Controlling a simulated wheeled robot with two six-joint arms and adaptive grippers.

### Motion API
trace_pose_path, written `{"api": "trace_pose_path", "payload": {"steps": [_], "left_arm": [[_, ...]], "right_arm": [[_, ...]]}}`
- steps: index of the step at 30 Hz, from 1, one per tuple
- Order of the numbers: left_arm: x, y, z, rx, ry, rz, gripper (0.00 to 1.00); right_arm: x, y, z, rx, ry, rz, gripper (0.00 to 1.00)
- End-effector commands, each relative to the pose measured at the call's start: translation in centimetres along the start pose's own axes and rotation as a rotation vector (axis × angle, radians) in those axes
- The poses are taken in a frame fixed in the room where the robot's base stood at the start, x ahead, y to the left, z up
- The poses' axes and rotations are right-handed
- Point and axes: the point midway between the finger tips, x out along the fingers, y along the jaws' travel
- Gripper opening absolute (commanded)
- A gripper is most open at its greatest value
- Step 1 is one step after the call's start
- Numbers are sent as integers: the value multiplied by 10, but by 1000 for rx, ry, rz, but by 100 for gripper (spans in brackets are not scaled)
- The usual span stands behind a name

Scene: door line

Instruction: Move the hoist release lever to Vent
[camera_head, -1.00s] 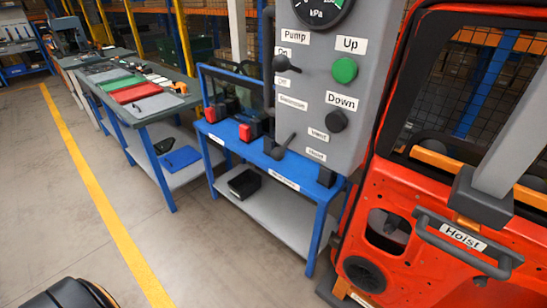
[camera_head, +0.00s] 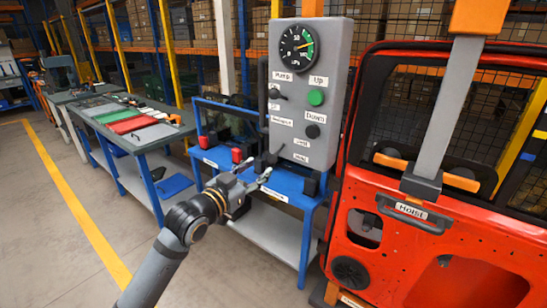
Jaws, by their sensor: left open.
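The grey control box (camera_head: 340,80) stands behind the blue bench, with a gauge (camera_head: 298,47) at its top. The dark release lever (camera_head: 272,156) is at the box's lower left, beside two small labels (camera_head: 301,150) too blurred to read surely. It is partly hard to make out against the dark bench items. My left gripper (camera_head: 254,171) is open and empty, its two fingertips just below and in front of the lever. I see no clear contact. My right gripper is not in view.
A pump lever (camera_head: 276,94), a green Up button (camera_head: 316,97) and a black button (camera_head: 312,131) sit higher on the box. A red door (camera_head: 430,255) with a Hoist handle (camera_head: 411,210) stands right. Red-and-black items (camera_head: 237,155) are on the blue bench (camera_head: 300,200).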

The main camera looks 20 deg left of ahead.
Motion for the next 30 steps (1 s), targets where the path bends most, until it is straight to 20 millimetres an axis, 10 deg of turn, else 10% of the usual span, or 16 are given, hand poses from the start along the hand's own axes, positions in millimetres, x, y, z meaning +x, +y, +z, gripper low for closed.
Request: {"api": "trace_pose_path", "payload": {"steps": [15,30], "left_arm": [[89,0,-2,-4,0,0,46],[101,0,1,-1,0,0,34]], "right_arm": [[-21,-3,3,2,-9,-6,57],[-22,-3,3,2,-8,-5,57]]}}
